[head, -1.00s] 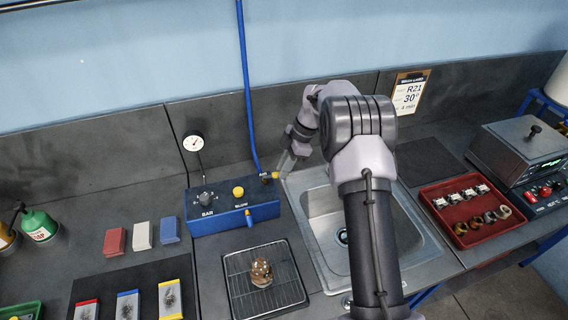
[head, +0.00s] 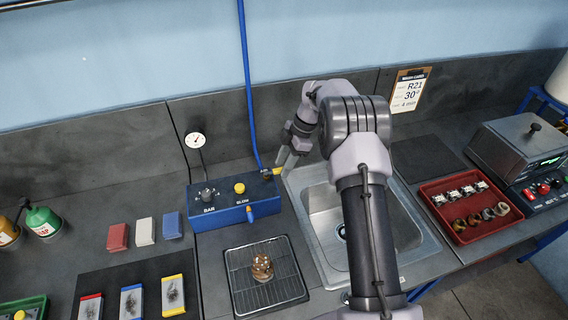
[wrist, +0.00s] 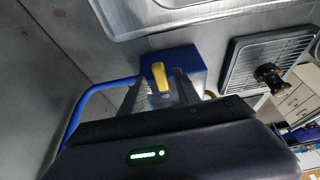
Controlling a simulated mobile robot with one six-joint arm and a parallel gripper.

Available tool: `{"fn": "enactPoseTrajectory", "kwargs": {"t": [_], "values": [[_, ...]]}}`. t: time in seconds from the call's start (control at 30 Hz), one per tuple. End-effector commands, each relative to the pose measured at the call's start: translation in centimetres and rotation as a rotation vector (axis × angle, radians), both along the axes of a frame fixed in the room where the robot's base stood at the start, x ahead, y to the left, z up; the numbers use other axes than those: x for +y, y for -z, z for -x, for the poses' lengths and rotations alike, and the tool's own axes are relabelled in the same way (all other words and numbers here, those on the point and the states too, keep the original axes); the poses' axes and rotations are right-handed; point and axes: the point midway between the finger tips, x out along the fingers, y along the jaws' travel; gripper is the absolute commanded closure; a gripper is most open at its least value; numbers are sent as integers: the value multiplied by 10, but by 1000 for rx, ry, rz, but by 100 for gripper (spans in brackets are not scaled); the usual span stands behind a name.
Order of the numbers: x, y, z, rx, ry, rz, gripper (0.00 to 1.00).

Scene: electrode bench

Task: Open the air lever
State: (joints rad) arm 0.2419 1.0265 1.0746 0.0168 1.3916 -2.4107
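The blue air box (head: 236,207) stands against the back wall, marked BAR and BLOW on top. The air lever is the small yellow handle at the box's right end, by the blue hose, in the head view (head: 279,171). In the wrist view the yellow lever (wrist: 160,76) appears between and beyond my fingertips. My gripper (head: 285,160) is right at the lever, above the sink's back left corner. In the wrist view my gripper (wrist: 158,92) is open, its two fingers apart on either side of the lever. I cannot tell whether either finger touches it.
The blue hose (head: 247,90) rises up the wall beside the lever. A pressure gauge (head: 195,140) stands behind the box. The steel sink (head: 318,205) lies below my arm. A wire rack (head: 240,277) with a brown object (head: 262,267) sits in front of the box.

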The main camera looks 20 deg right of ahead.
Motion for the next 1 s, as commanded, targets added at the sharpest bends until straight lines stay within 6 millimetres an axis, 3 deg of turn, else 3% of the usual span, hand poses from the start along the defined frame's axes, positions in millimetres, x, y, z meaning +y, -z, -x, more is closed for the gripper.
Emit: {"fn": "enactPoseTrajectory", "kwargs": {"t": [0.17, 0.27, 0.6, 0.7, 0.83, 1.0], "values": [[-1, -2, 0, 0, 1, 0, 62], [-7, -15, 0, -2, 1, 1, 62], [-48, -119, -1, -2, 2, 1, 62], [-57, -142, -1, -3, 1, 1, 62], [-65, -158, -1, -1, 0, 0, 62], [-67, -162, -1, 0, 0, 0, 62]]}}
